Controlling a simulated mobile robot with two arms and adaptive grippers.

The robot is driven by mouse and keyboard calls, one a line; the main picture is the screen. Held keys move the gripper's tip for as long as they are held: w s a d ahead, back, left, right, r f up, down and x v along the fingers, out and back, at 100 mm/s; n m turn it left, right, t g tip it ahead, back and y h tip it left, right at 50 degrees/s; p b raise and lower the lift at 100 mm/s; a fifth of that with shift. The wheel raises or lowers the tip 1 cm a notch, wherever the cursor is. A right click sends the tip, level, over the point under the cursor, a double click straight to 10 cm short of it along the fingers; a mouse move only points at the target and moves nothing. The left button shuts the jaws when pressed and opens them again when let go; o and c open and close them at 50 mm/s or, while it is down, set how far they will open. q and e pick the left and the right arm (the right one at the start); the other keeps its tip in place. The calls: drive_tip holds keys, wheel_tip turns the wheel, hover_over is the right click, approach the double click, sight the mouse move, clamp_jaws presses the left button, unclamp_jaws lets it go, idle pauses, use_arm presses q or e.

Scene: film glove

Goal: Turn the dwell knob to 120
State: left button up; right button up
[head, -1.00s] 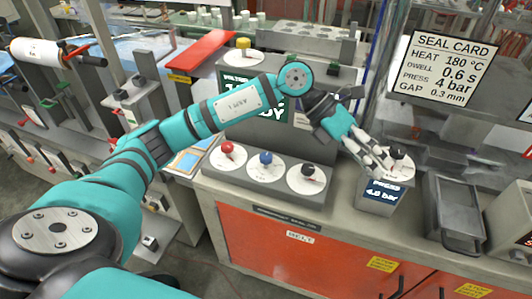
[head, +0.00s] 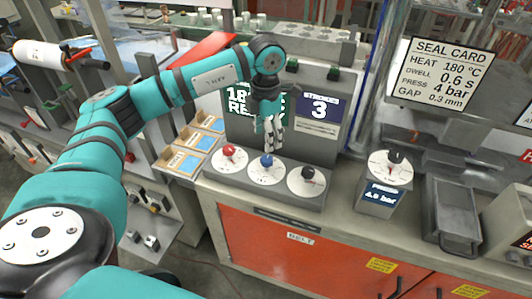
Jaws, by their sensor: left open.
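Three knobs sit on white dials on the front ledge of the grey machine: a red knob (head: 229,150), a blue knob (head: 267,160) and a black knob (head: 308,173). I cannot read their dial labels, so I cannot tell which is the dwell knob. My left gripper (head: 272,148) is open, pointing down just above and behind the blue knob; I cannot make out contact. A separate black knob (head: 396,157) sits on a box with a pressure display (head: 382,195). My right gripper is out of view.
A green display (head: 238,105) is partly hidden by my left arm. A blue display (head: 319,106) shows 3. A seal card (head: 440,72) hangs at right, listing dwell 0.6 s. Wooden bins (head: 186,160) stand left of the dials. A grey tray (head: 452,215) lies at right.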

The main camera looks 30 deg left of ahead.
sight(266, 159)
use_arm(q)
wheel_tip(266, 159, down, 8)
drive_tip(key=shift+f+p, duration=0.25)
drive_tip(key=shift+p, duration=0.5)
drive_tip(key=c, duration=1.1)
